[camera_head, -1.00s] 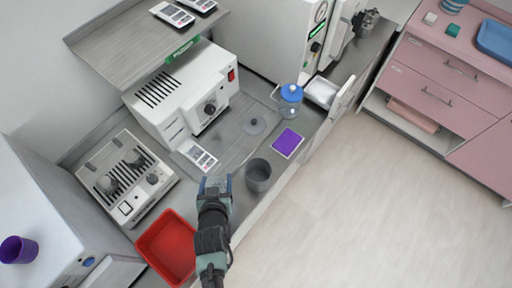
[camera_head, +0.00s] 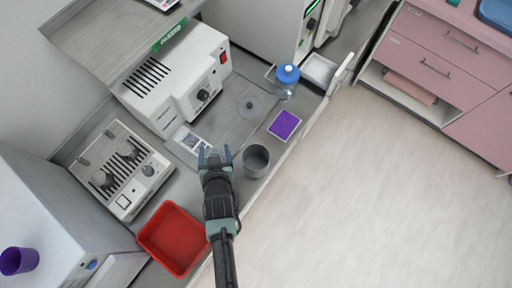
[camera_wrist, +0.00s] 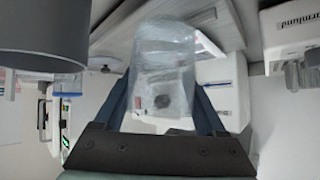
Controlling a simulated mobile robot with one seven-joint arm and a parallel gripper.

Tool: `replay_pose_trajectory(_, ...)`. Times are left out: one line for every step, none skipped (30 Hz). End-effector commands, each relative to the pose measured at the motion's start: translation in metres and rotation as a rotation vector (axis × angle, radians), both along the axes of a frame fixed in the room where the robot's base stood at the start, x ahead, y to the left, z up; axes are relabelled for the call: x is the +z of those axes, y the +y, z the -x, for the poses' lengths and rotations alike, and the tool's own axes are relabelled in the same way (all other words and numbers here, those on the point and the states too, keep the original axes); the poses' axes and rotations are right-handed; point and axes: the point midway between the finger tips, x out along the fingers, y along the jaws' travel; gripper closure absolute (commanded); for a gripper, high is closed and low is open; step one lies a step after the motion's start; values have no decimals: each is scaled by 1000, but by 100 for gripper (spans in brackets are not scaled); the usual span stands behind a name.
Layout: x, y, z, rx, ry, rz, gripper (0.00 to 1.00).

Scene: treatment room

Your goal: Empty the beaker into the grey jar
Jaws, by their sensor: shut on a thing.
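The grey jar (camera_head: 257,163) stands open on the grey counter near its front edge. In the wrist view its dark side (camera_wrist: 45,35) fills the upper left. My gripper (camera_head: 214,157) is just left of the jar in the head view. It is shut on a clear see-through beaker (camera_wrist: 163,65), which sits between the two blue fingers in the wrist view. The beaker is hard to make out in the head view. I cannot tell whether it holds anything. The beaker and jar look apart.
A purple pad (camera_head: 284,125), a grey lid (camera_head: 249,107) and a blue-capped bottle (camera_head: 286,80) lie beyond the jar. A red tray (camera_head: 173,238) is at the near left. White machines (camera_head: 178,88) line the back. Open floor lies to the right.

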Motion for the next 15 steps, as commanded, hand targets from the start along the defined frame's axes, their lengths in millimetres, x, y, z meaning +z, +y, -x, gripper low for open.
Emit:
replay_pose_trajectory(-5, -1, 0, 0, 3, -18, 86)
replay_pose_trajectory(-7, -2, 0, -1, 5, -29, 86)
replay_pose_trajectory(-8, -3, 0, -1, 7, -45, 86)
replay_pose_trajectory(-9, -4, 0, -1, 9, -56, 86)
replay_pose_trajectory(-9, -5, 0, -1, 11, -69, 86)
replay_pose_trajectory(-9, -6, -1, 1, 11, -83, 86)
replay_pose_trajectory(-9, -6, -1, 3, 12, -95, 86)
replay_pose_trajectory(-6, -8, -1, 0, 16, -110, 86)
replay_pose_trajectory(-2, -11, -2, -3, 19, -130, 86)
replay_pose_trajectory(0, -12, -2, -3, 22, -144, 86)
replay_pose_trajectory(2, -13, -2, -2, 23, -159, 86)
replay_pose_trajectory(5, -14, -2, 2, 24, -179, 86)
replay_pose_trajectory(7, -16, -2, -2, 28, -194, 86)
replay_pose_trajectory(9, -17, -3, -2, 31, -207, 86)
replay_pose_trajectory(11, -19, -3, -2, 34, -227, 86)
